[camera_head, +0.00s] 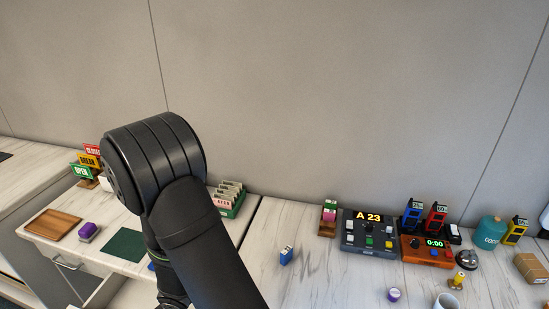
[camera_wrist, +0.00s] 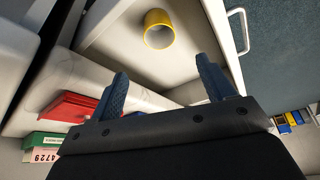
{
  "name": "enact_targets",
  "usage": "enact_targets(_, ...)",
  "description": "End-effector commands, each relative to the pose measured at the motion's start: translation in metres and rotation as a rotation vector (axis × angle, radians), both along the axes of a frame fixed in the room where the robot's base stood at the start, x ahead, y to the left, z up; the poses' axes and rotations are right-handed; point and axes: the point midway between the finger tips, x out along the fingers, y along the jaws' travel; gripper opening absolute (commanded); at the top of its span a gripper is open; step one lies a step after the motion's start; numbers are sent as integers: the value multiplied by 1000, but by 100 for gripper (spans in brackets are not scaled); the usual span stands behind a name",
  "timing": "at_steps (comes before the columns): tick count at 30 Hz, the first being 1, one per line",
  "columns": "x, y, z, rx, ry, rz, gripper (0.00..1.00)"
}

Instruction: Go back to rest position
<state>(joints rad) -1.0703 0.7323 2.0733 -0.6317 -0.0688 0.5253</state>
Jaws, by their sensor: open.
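My gripper (camera_wrist: 162,68) is open in the wrist view, with its two dark blue fingers spread and nothing between them. It points down toward an open drawer (camera_wrist: 190,68) with pale inner walls. A yellow cup or ring (camera_wrist: 158,29) is in the drawer, beyond the fingertips and apart from them. In the head view my black arm rises in the left middle and bends over at the top. My gripper is hidden there behind the arm.
A card box (camera_head: 231,199) stands beside my arm.

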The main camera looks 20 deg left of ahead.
Motion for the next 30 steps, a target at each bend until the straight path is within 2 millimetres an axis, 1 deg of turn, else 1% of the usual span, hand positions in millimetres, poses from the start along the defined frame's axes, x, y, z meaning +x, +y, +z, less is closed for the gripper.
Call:
enact_targets(5,0,1,-4,0,2,-1,75)
enact_targets(13,3,9,-23,-1,3,-1,75)
enact_targets(30,14,35,-92,-1,2,-1,75)
